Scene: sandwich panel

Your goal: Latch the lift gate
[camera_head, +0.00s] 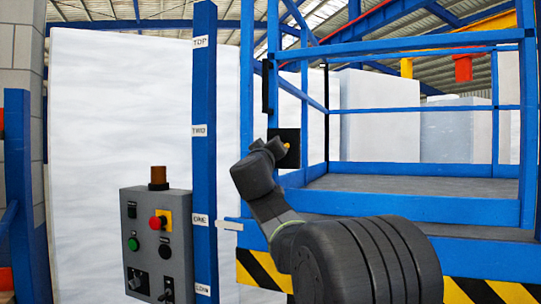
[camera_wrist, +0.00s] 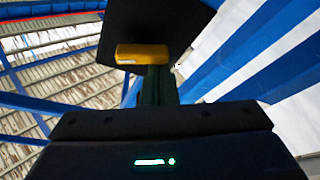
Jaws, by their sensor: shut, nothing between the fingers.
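The lift's blue railing frame (camera_head: 425,109) stands above a grey platform. A black latch plate (camera_head: 288,158) is fixed at its left side, below a tall black handle (camera_head: 267,88). A small yellow latch piece (camera_head: 287,146) shows on the plate. In the wrist view the yellow piece (camera_wrist: 142,54) lies across the black plate (camera_wrist: 165,22), just ahead of my fingertips. My gripper (camera_wrist: 160,75) is shut and empty, right at the plate. I cannot tell whether it touches the yellow piece. My wrist hides part of the plate's left side in the head view.
A grey control box (camera_head: 158,240) with buttons and an amber lamp stands at left. A blue post (camera_head: 204,150) with level labels is beside it. The grey platform floor (camera_head: 420,187) is clear, above a striped yellow-black edge (camera_head: 265,270). White panels (camera_head: 120,110) stand behind.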

